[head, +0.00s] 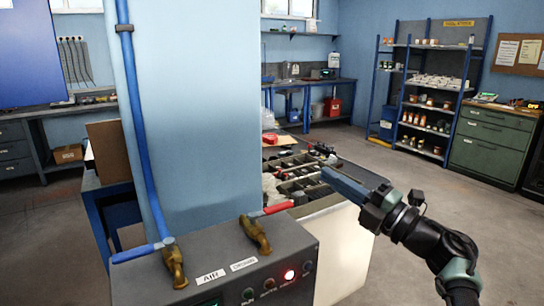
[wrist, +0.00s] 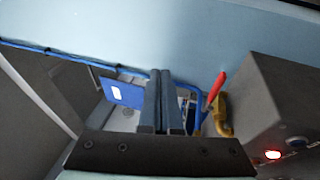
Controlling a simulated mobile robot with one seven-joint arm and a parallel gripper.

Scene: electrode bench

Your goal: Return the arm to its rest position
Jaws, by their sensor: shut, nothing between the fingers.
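My gripper (head: 326,174) is at the right of centre in the head view, at the end of my dark arm. Its long grey-blue fingers point left, over the parts bench area. In the wrist view my gripper (wrist: 160,74) shows its two fingers side by side and closed together, with nothing between them. From the head view I cannot tell how far the fingertips are from the bins behind them.
A dark control box (head: 219,275) with brass valves, a red-handled lever (head: 272,210) and a lit red lamp stands in front. It also shows in the wrist view (wrist: 268,95). A pale blue column (head: 200,110) rises behind. Parts bins (head: 298,185) lie beyond. Open floor (head: 420,215) is at right.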

